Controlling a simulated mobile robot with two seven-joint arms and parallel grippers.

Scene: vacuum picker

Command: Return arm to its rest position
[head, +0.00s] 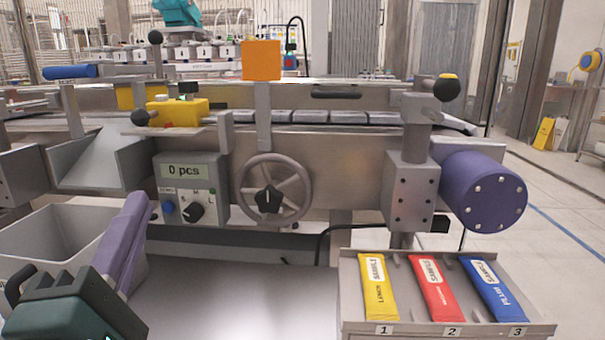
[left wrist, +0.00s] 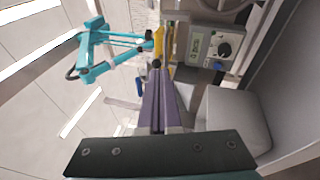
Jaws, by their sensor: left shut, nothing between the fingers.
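My left gripper (head: 128,240) shows at the lower left of the head view, with purple fingers and a dark green body. Its fingers are shut with nothing between them, and they point up and away over the grey bin. In the left wrist view the shut purple fingers (left wrist: 157,100) lie together in the middle. My right gripper is in neither view.
A grey bin (head: 30,245) stands beside and behind the left gripper. Ahead is a machine with a counter box (head: 190,170), a handwheel (head: 273,192) and a purple motor (head: 484,190). A tray (head: 440,330) of yellow, red and blue sachets stands at right.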

